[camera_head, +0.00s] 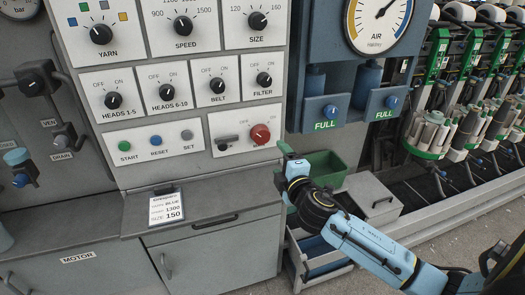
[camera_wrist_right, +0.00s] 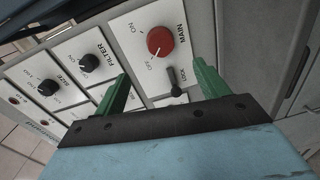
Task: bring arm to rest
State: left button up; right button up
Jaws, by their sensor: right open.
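My right arm (camera_head: 370,245) comes in from the lower right in the head view, blue with black joints. Its gripper (camera_head: 288,152) is in front of the panel, just right of the red MAIN knob (camera_head: 260,133). In the right wrist view the two green fingers of this gripper (camera_wrist_right: 161,76) are spread apart with nothing held between them. The red MAIN knob (camera_wrist_right: 160,41) and a small dark lever (camera_wrist_right: 174,80) lie beyond the fingers; neither is gripped. My left gripper is not in view.
The control panel holds dials such as SPEED (camera_head: 183,26) and three buttons, including green START (camera_head: 124,146). A grey cabinet with a ledge (camera_head: 215,200) stands below. A green bin (camera_head: 325,168) and a grey box (camera_head: 370,195) sit behind my arm. Winding heads (camera_head: 435,130) stand right.

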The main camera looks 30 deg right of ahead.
jog(key=s+a+f+m+g, duration=0.3)
jog(key=s+f+m, duration=0.15)
jog(key=s, duration=0.25)
jog(key=s+a+f+m+g, duration=0.3)
jog(key=s+f+m+g, duration=0.1)
jog(key=s+f, duration=0.25)
jog(key=s+a+f+m+g+y, duration=0.1)
jog(key=s+a+m+g+y, duration=0.2)
jog(key=s, duration=0.5)
jog(key=s+a+f+m+g+y, duration=0.1)
jog(key=s+a+f+g, duration=0.15)
jog(key=s+a, duration=0.45)
notch_tip(320, 180, down, 27)
jog(key=s+d+g+b, duration=0.1)
jog(key=s+g+b, duration=0.1)
jog(key=s, duration=0.1)
jog(key=s+d+f+g+b, duration=0.1)
jog(key=s+d+f+b, duration=0.1)
jog(key=s+f, duration=1.4)
jog(key=shift+d+n, duration=0.35)
jog(key=shift+d, duration=0.3)
